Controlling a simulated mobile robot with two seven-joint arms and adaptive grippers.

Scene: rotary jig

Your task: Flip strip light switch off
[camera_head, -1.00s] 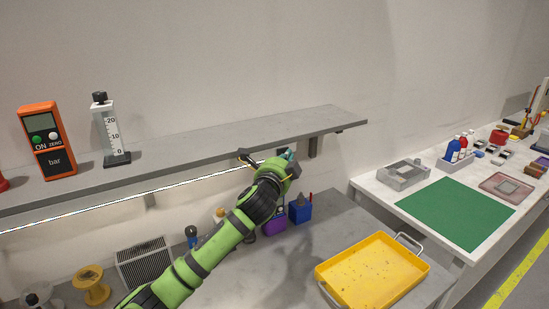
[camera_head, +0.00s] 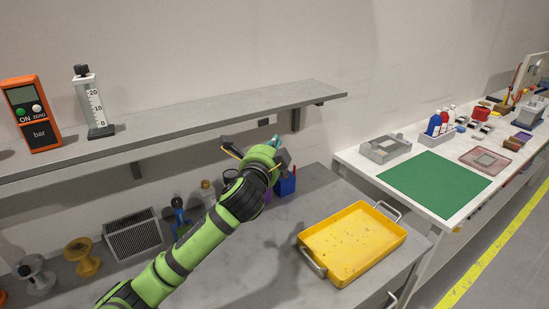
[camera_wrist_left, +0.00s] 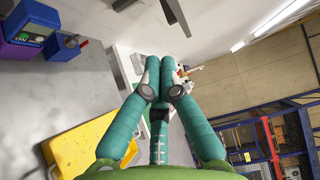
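The strip light runs under the front of the grey wall shelf (camera_head: 180,124); no lit line shows along the shelf edge now. A small dark box (camera_head: 263,122) under the shelf, near its right end, looks like the light switch; its lever position is too small to tell. My left gripper (camera_head: 277,143) is just below and slightly right of that box, apart from it in the picture. In the left wrist view its teal fingers (camera_wrist_left: 165,68) are drawn together with nothing between them. My right gripper is not in view.
A yellow tray (camera_head: 352,243) stands on the grey bench below. A blue container (camera_head: 286,184) and other small items stand behind my arm. An orange meter (camera_head: 30,113) and a gauge (camera_head: 93,103) stand on the shelf. A green mat (camera_head: 435,184) lies on the right table.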

